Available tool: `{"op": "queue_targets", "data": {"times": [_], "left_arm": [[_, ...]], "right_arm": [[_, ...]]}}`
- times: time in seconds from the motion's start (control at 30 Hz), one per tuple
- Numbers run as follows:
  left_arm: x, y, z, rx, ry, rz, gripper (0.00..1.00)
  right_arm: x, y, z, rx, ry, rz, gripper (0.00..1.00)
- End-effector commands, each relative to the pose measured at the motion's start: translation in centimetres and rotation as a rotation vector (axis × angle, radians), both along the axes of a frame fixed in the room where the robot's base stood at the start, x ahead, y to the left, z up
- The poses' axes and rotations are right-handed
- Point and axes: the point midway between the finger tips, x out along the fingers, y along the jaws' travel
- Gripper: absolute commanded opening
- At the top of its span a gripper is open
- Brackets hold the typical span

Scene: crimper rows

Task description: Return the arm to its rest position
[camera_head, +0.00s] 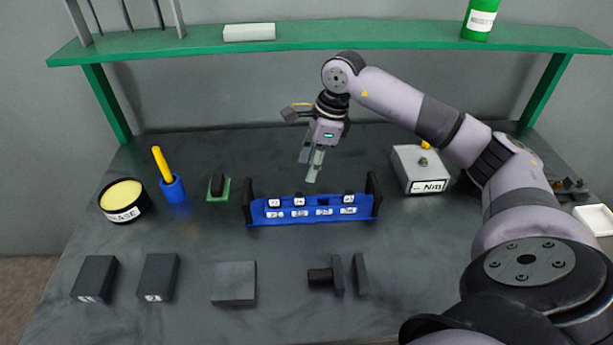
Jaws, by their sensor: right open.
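My right arm (405,98) comes in from the lower right and bends over the back of the dark workbench (200,250). My right gripper (313,165) points down, open and empty. It hangs above and behind the blue rack (312,210), apart from it. The rack has dark end posts and holds several small dark pieces with white labels. My left gripper does not show.
A green shelf (330,37) spans the back. A grease tin (123,200), a blue holder (172,190) with a yellow handle, and a grey box (420,170) stand around the rack. Several dark blocks (234,283) line the front. Bare bench separates them from the rack.

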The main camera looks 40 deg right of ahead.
Motion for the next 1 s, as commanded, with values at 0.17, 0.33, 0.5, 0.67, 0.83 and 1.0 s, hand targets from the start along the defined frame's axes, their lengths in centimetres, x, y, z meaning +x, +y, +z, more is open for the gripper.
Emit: {"op": "queue_targets", "data": {"times": [0.17, 0.33, 0.5, 0.67, 0.83, 1.0], "left_arm": [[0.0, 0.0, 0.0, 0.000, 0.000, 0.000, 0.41], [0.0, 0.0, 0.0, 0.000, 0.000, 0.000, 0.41], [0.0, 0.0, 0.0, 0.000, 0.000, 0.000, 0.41], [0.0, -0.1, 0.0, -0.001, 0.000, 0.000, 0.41], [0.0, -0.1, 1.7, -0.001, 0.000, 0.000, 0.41], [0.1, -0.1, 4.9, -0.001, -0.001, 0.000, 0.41]], "right_arm": [[-0.2, -0.2, 0.9, -0.001, 0.001, 0.000, 0.41], [-0.2, -0.2, 1.0, 0.000, 0.000, 0.000, 0.41], [-0.2, -0.2, 1.0, 0.000, 0.000, 0.000, 0.41], [-0.2, -0.2, 0.9, 0.000, 0.000, 0.000, 0.41], [-0.1, -0.2, 2.7, 0.000, 0.000, 0.000, 0.41], [-0.1, -0.2, 5.8, 0.000, 0.000, 0.000, 0.41]]}}
